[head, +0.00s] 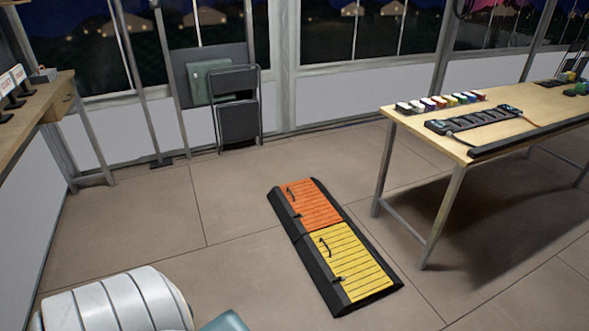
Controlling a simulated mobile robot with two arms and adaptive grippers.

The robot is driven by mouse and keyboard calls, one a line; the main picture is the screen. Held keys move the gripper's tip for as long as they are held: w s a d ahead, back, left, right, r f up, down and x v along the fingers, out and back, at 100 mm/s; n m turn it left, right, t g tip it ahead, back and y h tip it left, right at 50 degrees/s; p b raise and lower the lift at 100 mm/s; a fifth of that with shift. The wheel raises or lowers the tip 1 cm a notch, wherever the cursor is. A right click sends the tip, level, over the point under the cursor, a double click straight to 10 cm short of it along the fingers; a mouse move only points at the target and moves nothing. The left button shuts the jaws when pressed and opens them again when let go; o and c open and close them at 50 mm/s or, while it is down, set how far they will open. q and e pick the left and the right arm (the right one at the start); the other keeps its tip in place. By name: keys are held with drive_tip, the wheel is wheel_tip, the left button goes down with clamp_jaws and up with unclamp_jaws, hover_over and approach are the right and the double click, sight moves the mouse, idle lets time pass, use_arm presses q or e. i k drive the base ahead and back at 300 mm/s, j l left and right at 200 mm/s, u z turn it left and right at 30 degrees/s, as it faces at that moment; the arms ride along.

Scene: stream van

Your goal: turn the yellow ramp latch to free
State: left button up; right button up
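A low black ramp lies on the floor in the middle of the head view, with an orange ribbed panel (309,208) at its far end and a yellow ribbed panel (352,266) at its near end. On the left side of the yellow panel are a curved black handle (324,247) and a small black latch-like piece (337,280) near its lower left edge. The latch's exact setting is too small to tell. Neither of my grippers is in view.
A wooden table (535,105) stands to the right, bearing a black power strip (474,119) and several small coloured items. A folded dark chair (238,105) leans by the back wall. A wooden counter (35,98) is at the left. Floor around the ramp is clear.

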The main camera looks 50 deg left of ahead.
sight(337, 280)
drive_tip(key=u, duration=1.1)
drive_tip(key=z, duration=0.5)
drive_tip(key=i+j+z, duration=0.3)
drive_tip(key=j+z, duration=0.35)
drive_tip(key=i+j+z, duration=0.15)
drive_tip(key=j+z, duration=0.15)
